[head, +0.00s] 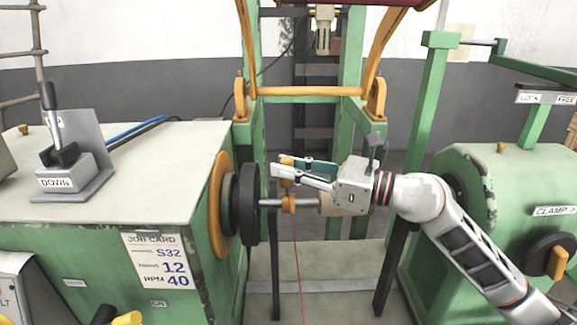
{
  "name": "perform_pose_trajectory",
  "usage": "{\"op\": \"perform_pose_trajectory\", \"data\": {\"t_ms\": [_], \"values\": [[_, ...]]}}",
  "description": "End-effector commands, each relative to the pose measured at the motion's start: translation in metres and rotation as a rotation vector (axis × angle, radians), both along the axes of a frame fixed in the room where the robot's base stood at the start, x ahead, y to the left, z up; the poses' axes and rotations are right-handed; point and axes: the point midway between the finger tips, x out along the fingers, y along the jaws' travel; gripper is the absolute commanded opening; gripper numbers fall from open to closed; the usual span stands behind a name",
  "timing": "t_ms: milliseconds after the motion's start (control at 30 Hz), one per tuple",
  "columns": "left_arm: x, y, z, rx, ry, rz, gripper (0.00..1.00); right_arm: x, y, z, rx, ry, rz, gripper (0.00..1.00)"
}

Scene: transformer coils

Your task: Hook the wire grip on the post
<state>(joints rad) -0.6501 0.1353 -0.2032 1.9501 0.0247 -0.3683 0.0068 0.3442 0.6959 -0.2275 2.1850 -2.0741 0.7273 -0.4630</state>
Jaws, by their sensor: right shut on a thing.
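My right gripper (288,169) comes in from the right and is shut on a small yellow-orange piece (287,160), which seems to be the wire grip. The piece shows above and just below the fingers. Under it, an orange collar (289,204) sits on the grey horizontal shaft (270,203). I cannot tell whether the held piece touches the collar. A thin red wire (298,265) runs down from beside the collar. No post can be clearly made out. My left gripper is out of view.
A black disc (249,203) and orange ring stand at the left green cabinet's (150,160) side. A lever box (67,170) marked DOWN stands on that cabinet. A green machine (515,180) with a clamp knob (557,262) stands right. A yellow bar (308,91) crosses behind my gripper.

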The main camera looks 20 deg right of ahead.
Motion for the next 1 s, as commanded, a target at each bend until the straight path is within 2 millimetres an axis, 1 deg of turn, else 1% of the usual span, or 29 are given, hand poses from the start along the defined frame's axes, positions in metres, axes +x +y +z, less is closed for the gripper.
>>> {"op": "perform_pose_trajectory", "data": {"t_ms": [133,567,1000], "values": [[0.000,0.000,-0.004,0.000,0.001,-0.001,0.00,0.000,0.000,-0.005,0.000,0.000,0.000,0.00],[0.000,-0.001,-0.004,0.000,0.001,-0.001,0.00,0.000,0.000,-0.005,0.000,0.000,0.000,0.00],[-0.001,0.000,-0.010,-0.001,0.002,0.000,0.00,0.000,0.000,-0.013,0.000,0.000,0.000,0.00]]}}
